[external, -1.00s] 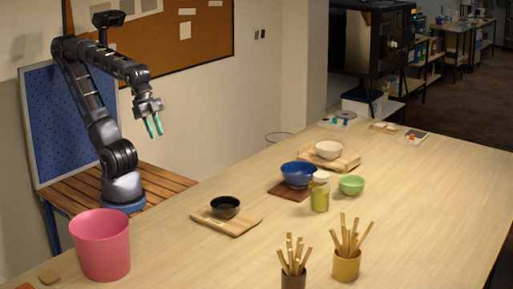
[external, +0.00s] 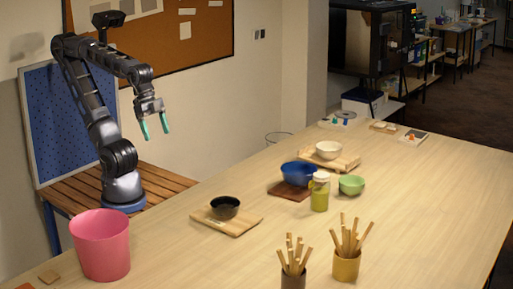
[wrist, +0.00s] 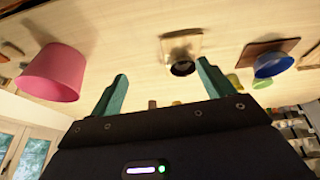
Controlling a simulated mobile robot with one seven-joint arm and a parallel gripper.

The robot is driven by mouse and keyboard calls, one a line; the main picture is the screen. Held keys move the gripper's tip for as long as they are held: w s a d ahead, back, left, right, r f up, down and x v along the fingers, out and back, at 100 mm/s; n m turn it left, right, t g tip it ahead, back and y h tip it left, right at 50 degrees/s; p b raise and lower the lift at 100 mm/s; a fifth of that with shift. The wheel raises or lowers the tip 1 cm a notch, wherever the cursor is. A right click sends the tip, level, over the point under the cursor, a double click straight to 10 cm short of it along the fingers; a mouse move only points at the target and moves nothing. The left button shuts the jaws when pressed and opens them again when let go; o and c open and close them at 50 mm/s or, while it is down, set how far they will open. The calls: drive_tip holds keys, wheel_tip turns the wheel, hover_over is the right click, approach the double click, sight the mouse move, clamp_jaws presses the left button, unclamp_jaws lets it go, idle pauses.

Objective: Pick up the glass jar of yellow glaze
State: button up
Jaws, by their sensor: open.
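The glass jar of yellow glaze (external: 320,193) stands upright on the table, in front of the blue bowl (external: 298,174) and left of the green bowl (external: 351,185). Its upper part looks clear or pale, its lower part yellow-green. My gripper (external: 154,126) has teal fingers and hangs in the air at the left, well away from the jar, above the table's far left edge. It is open and empty. In the wrist view the fingers (wrist: 163,92) are spread apart. A small yellow-green thing by the right finger may be the jar; I cannot tell.
A black bowl (external: 225,207) on a wooden board lies between my gripper and the jar. A pink bucket (external: 101,246) stands at the left. Two cups of wooden sticks (external: 346,263) (external: 293,277) stand in front. A cream bowl (external: 328,150) is behind.

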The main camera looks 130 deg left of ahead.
drive_tip(key=w+a+n+h, duration=0.25)
drive_tip(key=w+n, duration=0.25)
drive_tip(key=w, duration=0.5)
drive_tip(key=w+a+n+h, duration=0.1)
drive_tip(key=w+n+h, duration=0.3)
drive_tip(key=w, duration=0.7)
drive_tip(key=w+a+n+h, duration=0.2)
drive_tip(key=w+n, duration=0.3)
drive_tip(key=w, duration=0.5)
drive_tip(key=n+t+h, duration=0.2)
drive_tip(key=n+t, duration=0.8)
drive_tip(key=n, duration=0.4)
hover_over(320, 173)
drive_tip(key=f, duration=1)
drive_tip(key=shift+d+f, duration=0.3)
drive_tip(key=shift+a+f, duration=0.2)
drive_tip(key=shift+a, duration=0.1)
drive_tip(key=shift+a+f, duration=0.1)
drive_tip(key=shift+f, duration=1.75)
wheel_tip(320, 173, down, 3)
drive_tip(key=shift+r, duration=0.15)
drive_tip(key=shift+w+d+f, duration=0.25)
drive_tip(key=shift+w+d, duration=0.4)
drive_tip(key=shift+w, duration=0.15)
drive_tip(key=shift+w+d, duration=0.3)
drive_tip(key=shift+w, duration=0.1)
